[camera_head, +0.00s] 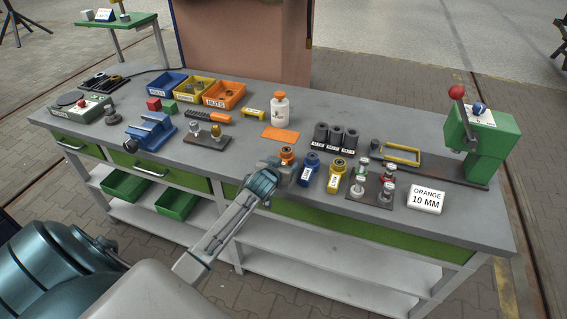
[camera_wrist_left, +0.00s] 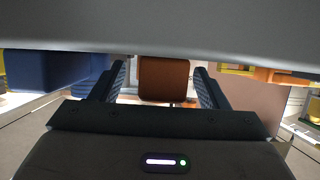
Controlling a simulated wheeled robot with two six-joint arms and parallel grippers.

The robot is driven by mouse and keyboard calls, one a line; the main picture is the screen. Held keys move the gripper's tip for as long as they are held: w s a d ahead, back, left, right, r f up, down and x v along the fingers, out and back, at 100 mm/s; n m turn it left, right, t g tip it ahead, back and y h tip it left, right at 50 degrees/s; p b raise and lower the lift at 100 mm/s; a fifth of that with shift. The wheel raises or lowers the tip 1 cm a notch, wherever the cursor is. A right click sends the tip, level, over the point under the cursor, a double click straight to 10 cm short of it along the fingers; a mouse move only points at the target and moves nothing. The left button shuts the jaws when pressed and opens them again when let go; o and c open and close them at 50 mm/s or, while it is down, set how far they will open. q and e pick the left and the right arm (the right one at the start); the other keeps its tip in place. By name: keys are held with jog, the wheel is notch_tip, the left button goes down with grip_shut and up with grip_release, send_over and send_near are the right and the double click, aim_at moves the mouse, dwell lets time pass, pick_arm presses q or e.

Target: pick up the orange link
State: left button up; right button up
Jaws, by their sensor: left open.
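The orange link (camera_head: 287,153) stands upright on the workbench, left of a blue link (camera_head: 310,170) and a yellow link (camera_head: 336,177). My left gripper (camera_head: 283,166) is low over the bench at the orange link and hides its lower part in the head view. In the left wrist view the orange link (camera_wrist_left: 163,79) sits between the two dark fingers of my open left gripper (camera_wrist_left: 161,86). A gap shows on each side of it. My right gripper is not in view.
A white sign (camera_head: 426,198) reads "ORANGE 10 MM". A dark plate with several metal pegs (camera_head: 370,188) is right of the yellow link. Several dark cylinders (camera_head: 335,137) stand behind. An orange plate (camera_head: 281,134) and a white bottle (camera_head: 280,108) are farther back.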

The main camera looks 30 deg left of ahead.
aim_at(284, 154)
pick_arm(q)
jog(key=shift+c, duration=0.3)
jog(key=c, duration=0.4)
jog(key=shift+r, duration=0.15)
jog(key=c, duration=1)
grip_shut()
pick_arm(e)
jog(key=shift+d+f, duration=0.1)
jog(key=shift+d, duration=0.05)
